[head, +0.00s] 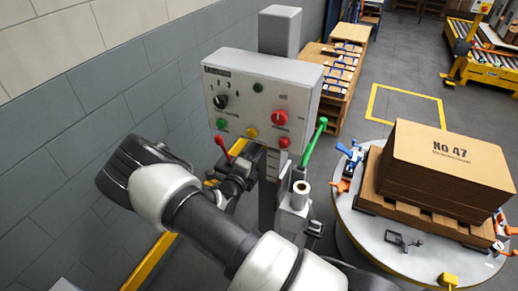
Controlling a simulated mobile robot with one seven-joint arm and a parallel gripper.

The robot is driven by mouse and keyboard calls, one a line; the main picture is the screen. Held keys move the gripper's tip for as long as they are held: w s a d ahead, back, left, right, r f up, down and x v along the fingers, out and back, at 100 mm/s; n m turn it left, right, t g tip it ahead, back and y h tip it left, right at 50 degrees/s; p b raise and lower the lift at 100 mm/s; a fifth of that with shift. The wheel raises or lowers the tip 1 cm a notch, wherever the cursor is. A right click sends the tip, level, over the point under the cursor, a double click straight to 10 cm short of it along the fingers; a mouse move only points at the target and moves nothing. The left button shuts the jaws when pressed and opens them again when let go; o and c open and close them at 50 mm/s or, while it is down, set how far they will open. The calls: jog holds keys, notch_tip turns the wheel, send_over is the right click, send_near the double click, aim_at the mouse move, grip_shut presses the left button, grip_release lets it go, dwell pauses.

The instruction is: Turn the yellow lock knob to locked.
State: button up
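A grey control box (262,95) stands on a post in front of the wall. On its face are a black selector knob (221,101), a red knob (281,117), and small green, red and yellow buttons or knobs. The yellow one (250,132) sits low in the middle; its setting cannot be read. Another small yellow part (449,280) sits at the front edge of the round table; I cannot tell which is the lock knob. My arm reaches up in front of the post and bends at the left. My gripper's fingers cannot be made out among dark parts below the box.
At right, a round table (372,231) carries a wooden pallet with a brown stack (448,160) marked "NO 47". Clamps surround it.

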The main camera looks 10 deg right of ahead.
jog(key=o, duration=0.4)
jog(key=shift+o, duration=0.2)
jog(key=v, duration=1.7)
jog(key=shift+s, duration=0.2)
jog(key=shift+a, duration=0.1)
